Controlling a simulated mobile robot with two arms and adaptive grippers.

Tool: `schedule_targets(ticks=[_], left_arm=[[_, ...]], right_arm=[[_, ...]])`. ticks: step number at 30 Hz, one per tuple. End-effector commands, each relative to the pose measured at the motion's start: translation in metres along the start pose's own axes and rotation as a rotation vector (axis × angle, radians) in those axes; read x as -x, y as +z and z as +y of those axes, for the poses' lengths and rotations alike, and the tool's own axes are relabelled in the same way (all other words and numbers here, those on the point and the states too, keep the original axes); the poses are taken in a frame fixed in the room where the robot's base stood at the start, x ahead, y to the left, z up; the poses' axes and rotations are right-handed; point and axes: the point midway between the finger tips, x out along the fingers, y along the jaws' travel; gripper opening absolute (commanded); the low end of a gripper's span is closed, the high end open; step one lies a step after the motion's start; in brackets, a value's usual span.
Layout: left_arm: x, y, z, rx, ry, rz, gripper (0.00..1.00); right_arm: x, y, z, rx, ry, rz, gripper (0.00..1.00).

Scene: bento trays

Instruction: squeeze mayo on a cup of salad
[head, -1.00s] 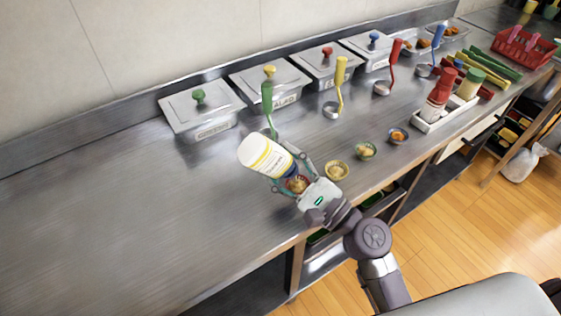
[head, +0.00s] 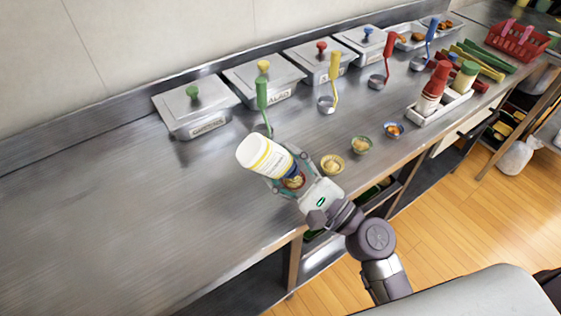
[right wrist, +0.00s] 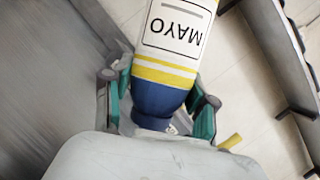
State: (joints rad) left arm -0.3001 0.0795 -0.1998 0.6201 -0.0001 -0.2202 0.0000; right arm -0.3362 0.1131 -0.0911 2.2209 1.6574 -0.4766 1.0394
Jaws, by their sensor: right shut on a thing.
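My right gripper (head: 294,178) is shut on the mayo bottle (head: 262,155), a white bottle with a yellow stripe and a dark blue lower end. The bottle is tilted, its white end up and left and its blue end down by my gripper. In the right wrist view the bottle (right wrist: 172,70) shows an upside-down MAYO label between the green fingers. A small cup with reddish contents shows partly behind the fingers, below the blue end; I cannot tell whether they touch. Nearby stand a yellowish cup (head: 333,164), a green-rimmed cup (head: 361,145) and a blue-rimmed cup (head: 394,130). My left gripper is out of view.
Lidded steel containers (head: 195,108) line the wall. Green (head: 262,95), yellow (head: 335,68) and other coloured ladles stand before them. A white tray (head: 440,108) holds red and green bottles. A red basket (head: 516,40) is far right. The left counter (head: 110,220) is clear.

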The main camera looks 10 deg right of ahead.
Motion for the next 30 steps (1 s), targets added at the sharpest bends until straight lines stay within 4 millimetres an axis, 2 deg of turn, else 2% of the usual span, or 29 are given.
schedule_targets(ticks=[8,24,30], left_arm=[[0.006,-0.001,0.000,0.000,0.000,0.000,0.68],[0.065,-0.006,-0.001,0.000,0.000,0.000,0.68],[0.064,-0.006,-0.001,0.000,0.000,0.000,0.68]], right_arm=[[-0.002,0.006,-0.004,0.000,-0.001,-0.001,0.50],[-0.019,0.053,-0.042,0.000,0.000,-0.001,0.50],[-0.019,0.053,-0.042,0.000,0.000,-0.001,0.50]])
